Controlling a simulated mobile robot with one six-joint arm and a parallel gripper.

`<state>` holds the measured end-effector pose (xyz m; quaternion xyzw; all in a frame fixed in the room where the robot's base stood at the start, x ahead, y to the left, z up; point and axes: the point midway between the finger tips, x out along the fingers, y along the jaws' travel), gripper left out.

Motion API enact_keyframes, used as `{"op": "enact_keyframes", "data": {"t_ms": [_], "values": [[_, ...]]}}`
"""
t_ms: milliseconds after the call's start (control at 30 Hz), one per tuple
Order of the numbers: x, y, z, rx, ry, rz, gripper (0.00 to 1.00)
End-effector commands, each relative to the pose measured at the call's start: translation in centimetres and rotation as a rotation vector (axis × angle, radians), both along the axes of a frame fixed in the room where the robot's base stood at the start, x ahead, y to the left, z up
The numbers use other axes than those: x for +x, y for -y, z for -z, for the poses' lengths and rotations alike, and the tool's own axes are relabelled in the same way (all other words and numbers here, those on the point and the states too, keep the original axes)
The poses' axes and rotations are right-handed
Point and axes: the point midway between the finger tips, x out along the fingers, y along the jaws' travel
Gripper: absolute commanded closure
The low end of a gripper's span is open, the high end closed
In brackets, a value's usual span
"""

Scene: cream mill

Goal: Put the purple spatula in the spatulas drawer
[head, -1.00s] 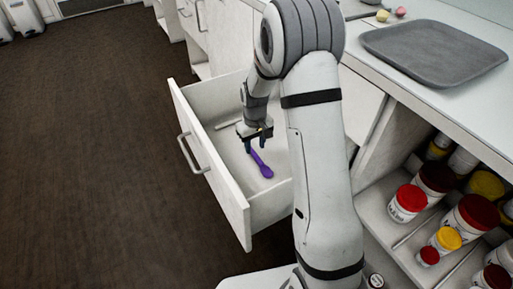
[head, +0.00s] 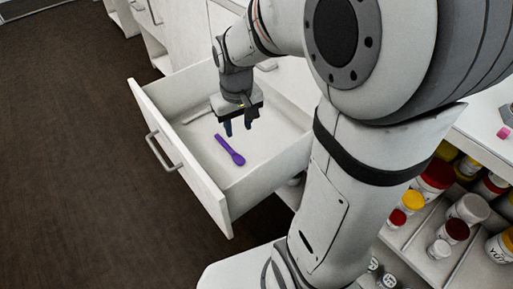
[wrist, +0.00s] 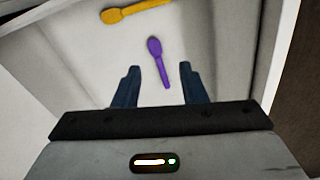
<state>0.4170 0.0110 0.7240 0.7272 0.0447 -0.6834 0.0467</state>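The purple spatula (head: 230,149) lies flat on the floor of the open white drawer (head: 207,186). It also shows in the wrist view (wrist: 158,62), with its handle end pointing between my fingers. My gripper (head: 238,127) is above the drawer, open and empty, with its two blue fingers apart. In the wrist view my gripper (wrist: 158,86) shows a clear gap between its fingertips, and the spatula lies apart from them. A yellow spatula (wrist: 137,11) lies in the same drawer at the top of the wrist view; my arm hides it in the head view.
The drawer's front with its handle (head: 163,152) stands out over the dark floor (head: 70,150). A pale strip (head: 197,115) lies at the drawer's left side. Shelves at right hold several jars with red and yellow lids (head: 438,174). The floor at left is clear.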

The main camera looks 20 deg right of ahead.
Motion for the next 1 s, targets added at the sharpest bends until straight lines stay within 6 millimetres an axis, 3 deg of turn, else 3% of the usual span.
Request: {"op": "enact_keyframes", "data": {"t_ms": [100, 200, 333, 500, 1000], "values": [[-4.8, 0.3, -1.4, 0.003, 0.022, 0.053, 0.62], [-7.9, 0.4, -1.7, 0.005, 0.031, 0.088, 0.62], [-10.3, 0.9, -1.7, 0.007, 0.038, 0.119, 0.62], [-11.2, 1.1, -1.6, 0.008, 0.040, 0.132, 0.62], [-11.1, 1.1, -1.6, 0.008, 0.040, 0.130, 0.62]]}}
